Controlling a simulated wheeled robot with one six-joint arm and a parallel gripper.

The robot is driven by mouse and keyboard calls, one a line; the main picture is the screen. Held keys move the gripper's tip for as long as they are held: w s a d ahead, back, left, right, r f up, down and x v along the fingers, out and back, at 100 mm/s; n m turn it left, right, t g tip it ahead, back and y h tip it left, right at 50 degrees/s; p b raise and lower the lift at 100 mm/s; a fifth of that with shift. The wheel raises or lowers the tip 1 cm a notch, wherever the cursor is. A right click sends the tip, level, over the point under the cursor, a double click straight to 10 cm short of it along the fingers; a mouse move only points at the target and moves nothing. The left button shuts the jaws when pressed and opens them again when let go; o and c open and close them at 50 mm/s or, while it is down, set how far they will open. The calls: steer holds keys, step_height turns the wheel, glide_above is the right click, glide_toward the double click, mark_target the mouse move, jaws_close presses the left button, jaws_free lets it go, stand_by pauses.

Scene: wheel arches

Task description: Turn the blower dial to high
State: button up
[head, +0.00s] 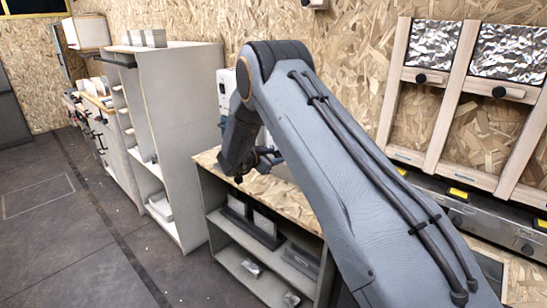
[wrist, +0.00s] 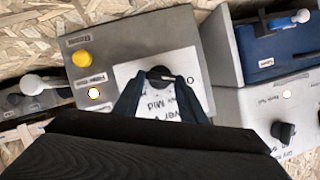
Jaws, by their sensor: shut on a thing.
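The blower dial (wrist: 158,73) is a dark round knob with a pale pointer bar, on a white plate (wrist: 127,73) fixed to a grey panel. The word "Mid" and part of another word show on the plate; the other markings are covered. My gripper (wrist: 158,84) has one dark finger on each side of the dial and is shut on it in the wrist view. In the head view my gripper (head: 257,166) is small and dark beside a bench, partly behind my arm. The dial does not show there.
A yellow button (wrist: 82,59) and a lit lamp (wrist: 94,93) sit left of the plate. A white-tipped lever (wrist: 38,85) is further left. A blue box (wrist: 275,51) and another black knob (wrist: 283,131) are at the right. Shelves (head: 175,120) stand left of the bench (head: 283,193).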

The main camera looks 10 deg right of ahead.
step_height(320, 180, down, 3)
steer(key=m+t+h+b, duration=0.1)
steer(key=m+t+b, duration=0.1)
steer(key=m+b, duration=0.5)
steer(key=m+t+h+b, duration=0.2)
steer(key=m+b, duration=0.6)
steer(key=b, duration=0.9)
steer(key=m+t+h+b, duration=0.1)
steer(key=m+t+b, duration=0.1)
steer(key=m+b, duration=0.6)
steer(key=shift+d+t+b, duration=0.1)
steer(key=shift+t+b, duration=0.2)
steer(key=shift+b, duration=1.6)
steer(key=m+h+b, duration=0.1)
steer(key=m+b, duration=0.1)
steer(key=b, duration=0.1)
steer(key=shift+m, duration=0.3)
steer(key=shift+r+m+g+h+b, duration=0.1)
steer(key=shift+m+g+h+b, duration=0.3)
steer(key=shift+b, duration=0.3)
